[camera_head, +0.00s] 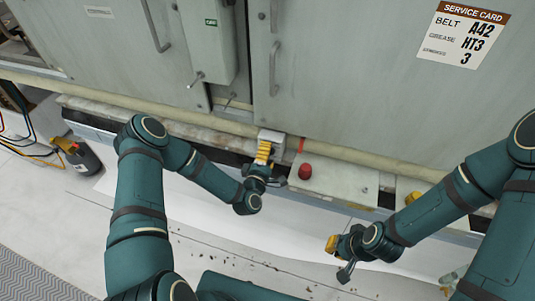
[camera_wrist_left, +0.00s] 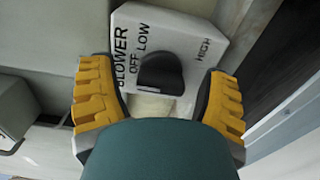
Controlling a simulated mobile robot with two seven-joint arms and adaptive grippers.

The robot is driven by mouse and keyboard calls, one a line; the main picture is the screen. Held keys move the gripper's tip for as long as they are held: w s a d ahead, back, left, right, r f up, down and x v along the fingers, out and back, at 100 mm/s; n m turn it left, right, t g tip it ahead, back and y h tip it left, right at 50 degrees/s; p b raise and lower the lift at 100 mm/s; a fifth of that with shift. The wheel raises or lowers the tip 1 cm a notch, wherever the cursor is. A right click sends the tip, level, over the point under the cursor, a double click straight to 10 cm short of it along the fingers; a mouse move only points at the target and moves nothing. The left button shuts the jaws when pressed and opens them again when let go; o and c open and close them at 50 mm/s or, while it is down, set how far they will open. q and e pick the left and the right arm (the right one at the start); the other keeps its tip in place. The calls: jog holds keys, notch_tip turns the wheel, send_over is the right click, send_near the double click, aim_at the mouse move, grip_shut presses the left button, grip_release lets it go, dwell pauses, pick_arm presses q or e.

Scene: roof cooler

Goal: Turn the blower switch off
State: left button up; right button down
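The blower switch is a dark rotary knob (camera_wrist_left: 160,73) on a pale box (camera_wrist_left: 185,28) lettered BLOWER, OFF, LOW and HIGH. A small pale mark shows on the knob's rim, but I cannot tell its setting for certain. In the head view the box (camera_head: 271,137) is on the ledge at the cabinet's foot, partly behind my left gripper (camera_head: 268,163). My left gripper is open, with its yellow-padded fingers on either side of the knob in the wrist view (camera_wrist_left: 155,78); contact is not visible. My right gripper (camera_head: 339,257) is open and empty, away to the right.
A red button (camera_head: 305,171) sits on a pale panel (camera_head: 335,183) just right of the switch box. Grey cabinet doors (camera_head: 360,80) with handles rise behind. A dark bottle (camera_head: 82,157) and cables are at left. The pale floor in front looks mostly clear.

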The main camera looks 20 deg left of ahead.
pick_arm(q)
jog(key=shift+s, duration=0.1)
jog(key=s, duration=1.2)
jog(key=shift+a, duration=0.25)
jog(key=shift+w, duration=0.1)
jog(key=s+d+f+m+g+h, duration=0.2)
jog(key=d+f+m+g+h, duration=0.2)
jog(key=d+m+g, duration=0.4)
jog(key=s+m+g, duration=0.8)
jog(key=s, duration=0.2)
jog(key=shift+s+a+r+m+y, duration=0.3)
jog(key=shift+r+m+y, duration=0.1)
